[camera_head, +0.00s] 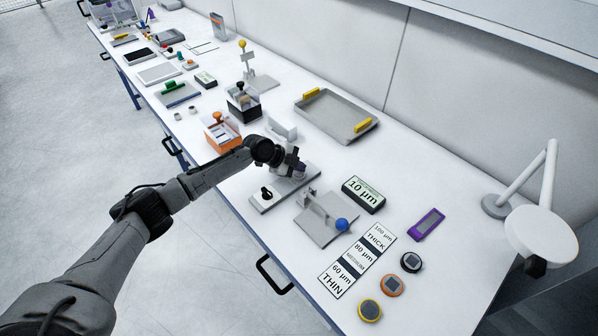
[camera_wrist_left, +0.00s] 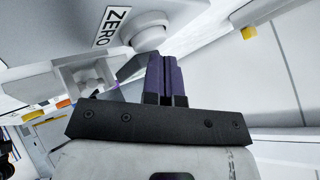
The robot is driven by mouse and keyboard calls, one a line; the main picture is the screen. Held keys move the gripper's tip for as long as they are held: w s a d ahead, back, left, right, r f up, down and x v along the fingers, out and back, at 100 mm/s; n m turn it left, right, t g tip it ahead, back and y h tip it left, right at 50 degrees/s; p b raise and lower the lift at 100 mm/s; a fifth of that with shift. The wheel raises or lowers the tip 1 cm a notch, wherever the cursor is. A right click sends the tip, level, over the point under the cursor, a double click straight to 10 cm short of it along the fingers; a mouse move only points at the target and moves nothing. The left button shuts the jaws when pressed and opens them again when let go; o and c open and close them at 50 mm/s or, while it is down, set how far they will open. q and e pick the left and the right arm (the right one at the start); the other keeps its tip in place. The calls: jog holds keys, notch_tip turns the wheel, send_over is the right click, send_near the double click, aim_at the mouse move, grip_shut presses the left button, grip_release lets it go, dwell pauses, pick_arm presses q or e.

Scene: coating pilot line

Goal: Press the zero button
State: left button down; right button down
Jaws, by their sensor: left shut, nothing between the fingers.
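In the left wrist view a white round button (camera_wrist_left: 150,31) sits beside a label reading ZERO (camera_wrist_left: 112,26) on a pale housing. My left gripper (camera_wrist_left: 166,58) is shut and empty, its purple-faced fingers together. The fingertips are just beside the button in that view; I cannot tell whether they touch it. The button cannot be made out there. My right gripper is not in view.
A display reading 10 µm (camera_head: 363,194) and a plate with a blue ball (camera_head: 341,224) lie to the right. A thickness card (camera_head: 357,260) and several round pucks are near the front edge. A grey tray (camera_head: 312,103) is behind; an orange box (camera_head: 222,136) stands left.

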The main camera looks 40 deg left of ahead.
aim_at(299, 173)
pick_arm(q)
jog(key=shift+f, duration=0.25)
jog(key=shift+r, duration=0.15)
dwell(0.3)
jog(key=shift+r+p, duration=0.4)
jog(key=shift+r, duration=0.4)
jog(key=shift+r+p, duration=1.65)
jog(key=shift+r, duration=0.9)
